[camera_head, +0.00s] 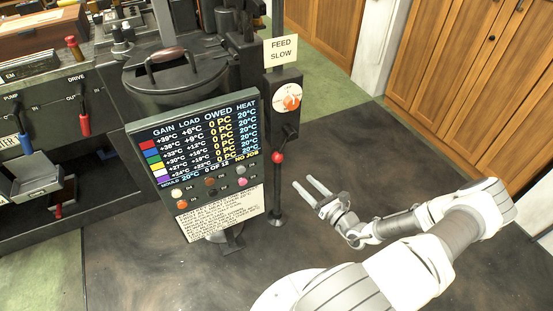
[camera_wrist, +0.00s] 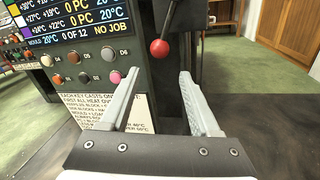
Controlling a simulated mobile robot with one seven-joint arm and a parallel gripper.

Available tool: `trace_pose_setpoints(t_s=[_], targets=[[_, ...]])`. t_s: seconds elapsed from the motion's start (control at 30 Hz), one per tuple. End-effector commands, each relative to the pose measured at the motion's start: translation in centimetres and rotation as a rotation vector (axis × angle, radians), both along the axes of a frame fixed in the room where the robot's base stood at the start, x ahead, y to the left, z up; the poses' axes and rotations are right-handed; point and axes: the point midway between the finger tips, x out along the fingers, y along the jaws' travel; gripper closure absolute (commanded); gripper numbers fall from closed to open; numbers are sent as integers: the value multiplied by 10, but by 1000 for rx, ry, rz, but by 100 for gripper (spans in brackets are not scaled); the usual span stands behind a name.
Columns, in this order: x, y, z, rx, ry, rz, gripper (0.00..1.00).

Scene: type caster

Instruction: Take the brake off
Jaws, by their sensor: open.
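A lever with a red ball knob (camera_head: 277,158) hangs from a dark box on the black post, below a dial. No brake label is readable on it. In the wrist view the red knob (camera_wrist: 159,48) is just beyond and between my fingertips, apart from them. My gripper (camera_head: 304,182) is open and empty, to the right of and a little below the knob in the head view. Its two pale fingers also show in the wrist view (camera_wrist: 160,76).
A dial (camera_head: 291,97) with an orange pointer sits under a FEED SLOW sign (camera_head: 281,50). A display panel (camera_head: 206,150) with coloured buttons stands left of the post. A lidded pot (camera_head: 176,83) is behind it. Blue and red levers are at far left. Floor at right is clear.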

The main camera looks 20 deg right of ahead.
Motion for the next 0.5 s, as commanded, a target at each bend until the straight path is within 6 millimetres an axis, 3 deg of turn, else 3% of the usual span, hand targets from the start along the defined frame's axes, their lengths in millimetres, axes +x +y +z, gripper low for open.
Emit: trace_pose_setpoints(t_s=[0.5], targets=[[109, 27, -2, -2, 0, 4, 37]])
